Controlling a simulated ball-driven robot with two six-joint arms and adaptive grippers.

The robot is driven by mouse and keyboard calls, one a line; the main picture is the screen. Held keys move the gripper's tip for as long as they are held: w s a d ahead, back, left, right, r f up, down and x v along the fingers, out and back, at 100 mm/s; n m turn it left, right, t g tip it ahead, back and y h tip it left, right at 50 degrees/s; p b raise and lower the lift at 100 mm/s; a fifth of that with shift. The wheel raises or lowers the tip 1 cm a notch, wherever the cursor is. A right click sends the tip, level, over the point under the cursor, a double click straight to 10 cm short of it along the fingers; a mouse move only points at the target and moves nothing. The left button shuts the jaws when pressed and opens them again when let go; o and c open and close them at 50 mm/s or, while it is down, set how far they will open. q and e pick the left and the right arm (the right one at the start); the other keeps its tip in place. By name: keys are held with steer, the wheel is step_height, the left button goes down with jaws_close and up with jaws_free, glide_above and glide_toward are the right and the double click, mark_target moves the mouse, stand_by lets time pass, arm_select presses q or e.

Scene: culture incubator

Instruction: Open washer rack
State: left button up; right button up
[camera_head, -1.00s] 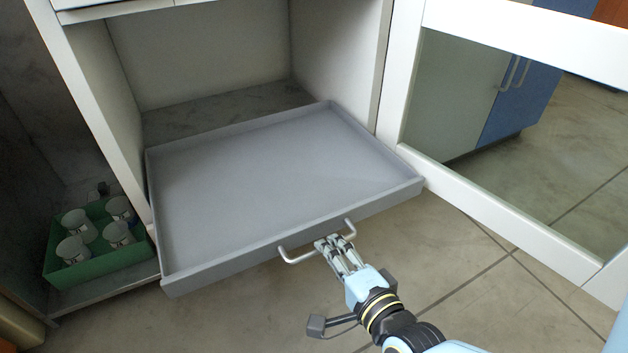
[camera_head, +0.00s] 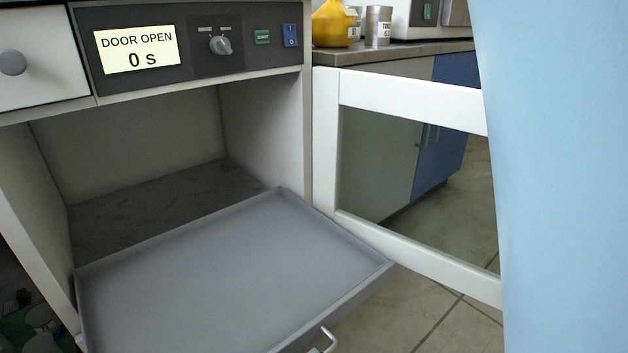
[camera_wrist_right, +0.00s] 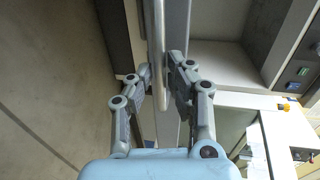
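The grey washer rack (camera_head: 225,275) is a shallow tray drawn forward from the open lower compartment. Only one end of its metal handle (camera_head: 327,338) shows, at the bottom edge of the head view. In the right wrist view, the handle bar (camera_wrist_right: 159,50) runs between the two fingers of my right gripper (camera_wrist_right: 160,80). The fingers lie close on both sides of the bar, and I cannot tell whether they press on it. My right gripper is outside the head view. My left gripper is not in view.
The washer display (camera_head: 138,48) reads "DOOR OPEN 0 s". The open door with a white frame (camera_head: 410,100) stands right of the rack. A green crate (camera_head: 22,330) is dim at lower left. A counter (camera_head: 350,55) holds a yellow vessel (camera_head: 333,25). Tiled floor shows below the door.

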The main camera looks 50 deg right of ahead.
steer(key=v, duration=1.2)
steer(key=shift+d, duration=0.1)
stand_by(0.4)
